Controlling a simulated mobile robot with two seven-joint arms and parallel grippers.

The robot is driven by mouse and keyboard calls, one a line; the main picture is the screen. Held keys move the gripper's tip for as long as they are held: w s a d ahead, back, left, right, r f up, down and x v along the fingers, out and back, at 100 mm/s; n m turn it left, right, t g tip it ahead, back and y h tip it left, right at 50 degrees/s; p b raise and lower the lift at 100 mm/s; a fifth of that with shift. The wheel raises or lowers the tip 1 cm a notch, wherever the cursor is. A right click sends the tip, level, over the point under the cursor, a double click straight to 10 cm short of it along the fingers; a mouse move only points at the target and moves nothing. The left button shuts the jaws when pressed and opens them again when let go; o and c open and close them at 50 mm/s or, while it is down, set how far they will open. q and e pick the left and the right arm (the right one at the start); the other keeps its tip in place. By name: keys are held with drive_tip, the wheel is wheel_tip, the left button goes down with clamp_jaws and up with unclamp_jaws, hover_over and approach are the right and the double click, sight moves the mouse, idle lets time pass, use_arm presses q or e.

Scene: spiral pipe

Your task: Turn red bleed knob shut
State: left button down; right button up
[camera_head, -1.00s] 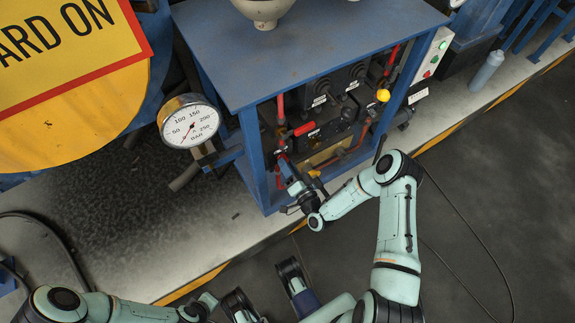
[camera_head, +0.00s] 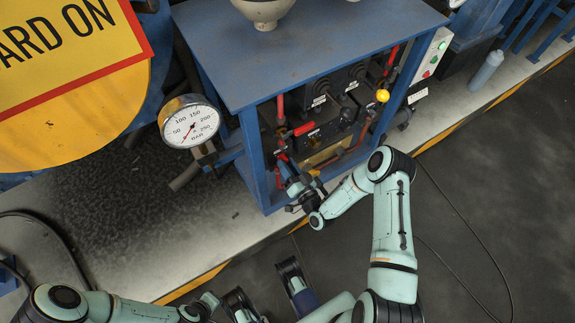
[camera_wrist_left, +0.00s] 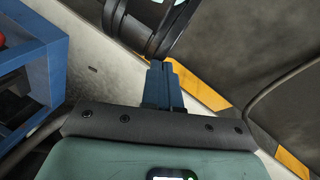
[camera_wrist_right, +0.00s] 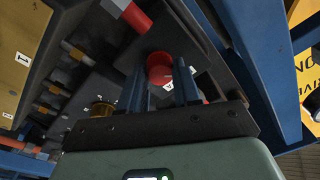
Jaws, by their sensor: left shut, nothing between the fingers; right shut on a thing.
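The red bleed knob (camera_wrist_right: 160,68) shows in the right wrist view between the two fingers of my right gripper (camera_wrist_right: 161,84), which is shut on it. In the head view my right gripper (camera_head: 287,172) reaches into the front left of the blue frame, and I cannot make out the knob clearly behind it. My left gripper (camera_wrist_left: 163,84) is shut and empty in the left wrist view, over the floor and away from the frame.
The blue frame (camera_head: 300,55) holds a red-handled valve (camera_head: 304,128), a yellow knob (camera_head: 382,95) and red pipes. A round pressure gauge (camera_head: 190,121) stands left of it. A yellow warning sign (camera_head: 75,45) is at upper left. The floor in front is open.

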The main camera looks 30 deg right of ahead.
drive_tip(key=o, duration=1.1)
drive_tip(key=shift+c, duration=0.2)
use_arm(q)
drive_tip(key=shift+s+d+r+g+p, duration=0.2)
drive_tip(key=shift+s+d+r+p, duration=0.1)
drive_tip(key=shift+s+r+p, duration=0.25)
drive_tip(key=shift+s+d+r+g+p, duration=0.2)
drive_tip(key=shift+s+d+r+p, duration=0.15)
drive_tip(key=shift+s, duration=0.35)
use_arm(e)
drive_tip(key=s+f, duration=0.1)
drive_tip(key=s, duration=1.2)
drive_tip(key=shift+s, duration=0.2)
drive_tip(key=shift+w, duration=0.1)
